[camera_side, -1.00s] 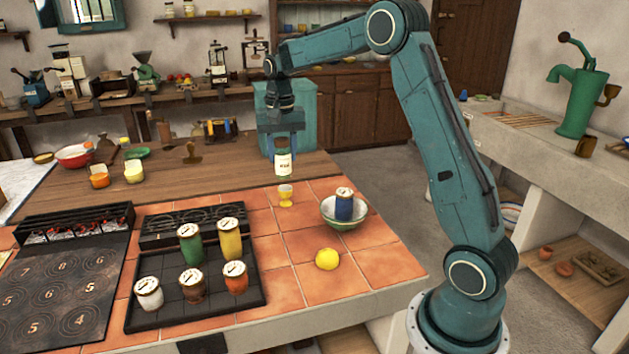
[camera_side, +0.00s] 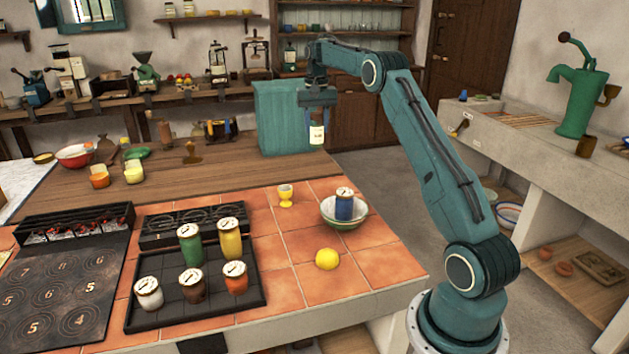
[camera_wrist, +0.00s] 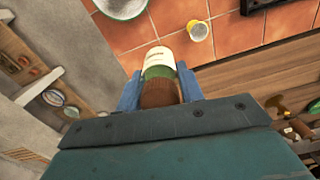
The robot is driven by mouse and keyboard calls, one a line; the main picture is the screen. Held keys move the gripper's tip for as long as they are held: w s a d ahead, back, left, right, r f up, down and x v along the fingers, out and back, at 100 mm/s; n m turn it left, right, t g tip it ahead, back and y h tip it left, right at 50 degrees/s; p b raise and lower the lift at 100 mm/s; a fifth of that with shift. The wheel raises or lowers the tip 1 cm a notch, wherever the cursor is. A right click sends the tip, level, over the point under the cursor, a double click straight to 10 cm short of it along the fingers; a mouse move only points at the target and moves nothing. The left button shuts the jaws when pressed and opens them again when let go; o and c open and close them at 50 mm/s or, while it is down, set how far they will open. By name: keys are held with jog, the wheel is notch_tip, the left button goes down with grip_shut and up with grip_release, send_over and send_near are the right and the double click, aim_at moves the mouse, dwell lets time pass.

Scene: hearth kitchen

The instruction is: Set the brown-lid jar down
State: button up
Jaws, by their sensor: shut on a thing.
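My gripper (camera_side: 317,112) is shut on the brown-lid jar (camera_side: 317,133) and holds it upright in the air, near the far edge of the counter. In the wrist view the jar (camera_wrist: 159,66) sits between the two blue fingers of my gripper (camera_wrist: 160,88). Its brown lid (camera_wrist: 160,94) is nearest the palm, with a green band and a white label beyond it. No surface touches the jar's base in the side view.
Several jars stand on a black tray (camera_side: 255,297) at left. A teal box (camera_side: 283,118) is behind. Wooden counter (camera_side: 240,172) is bare nearby.

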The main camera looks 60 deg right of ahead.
jog(key=s+d, duration=0.3)
jog(key=d, duration=0.5)
jog(key=shift+s+d+f, duration=0.15)
jog(key=shift+s+f, duration=0.15)
jog(key=shift+s, duration=0.1)
notch_tip(320, 180, down, 20)
dwell(0.8)
jog(key=shift+f, duration=0.15)
jog(key=o, duration=1)
